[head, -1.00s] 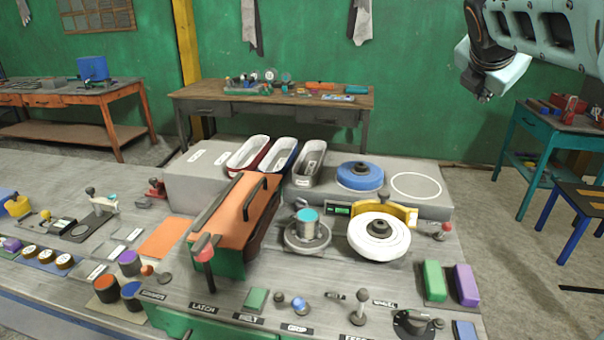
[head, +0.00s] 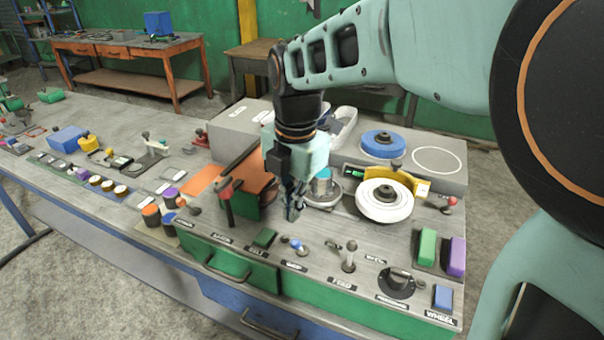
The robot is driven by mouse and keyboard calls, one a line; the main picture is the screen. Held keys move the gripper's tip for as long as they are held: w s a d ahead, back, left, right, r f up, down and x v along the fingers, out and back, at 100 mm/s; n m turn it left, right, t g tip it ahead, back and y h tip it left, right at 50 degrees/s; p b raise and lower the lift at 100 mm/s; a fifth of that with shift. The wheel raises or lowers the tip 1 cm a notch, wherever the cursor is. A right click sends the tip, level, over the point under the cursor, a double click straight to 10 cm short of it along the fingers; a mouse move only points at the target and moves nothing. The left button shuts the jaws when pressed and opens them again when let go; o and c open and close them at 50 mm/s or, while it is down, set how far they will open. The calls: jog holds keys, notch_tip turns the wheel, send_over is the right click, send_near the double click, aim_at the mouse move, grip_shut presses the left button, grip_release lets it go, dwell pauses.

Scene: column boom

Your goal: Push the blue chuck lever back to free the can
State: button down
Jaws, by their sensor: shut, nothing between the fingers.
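The blue-knobbed chuck lever (head: 297,245) stands on the front strip of the bench, above a small label that is hard to read. The can (head: 322,184) has a teal top and stands upright in the round grey chuck (head: 323,200); my arm partly covers both at their left. My gripper (head: 293,215) is shut and empty, pointing down. In the picture its tips are just above the blue lever, apart from it. I cannot tell how high they are over the bench.
A red-handled lever (head: 226,200) and orange-topped box (head: 250,183) are left of my gripper. A white wheel (head: 384,204) is at right. A green button (head: 264,238) and a grey lever (head: 349,256) flank the blue lever.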

jog(key=shift+n+g, duration=0.4)
jog(key=shift+g, duration=0.2)
jog(key=s, duration=0.1)
jog(key=s+a, duration=0.1)
jog(key=s+a+f, duration=0.1)
jog(key=s, duration=0.1)
jog(key=shift+s+a, duration=0.1)
jog(key=shift+a, duration=0.1)
jog(key=shift+f, duration=0.1)
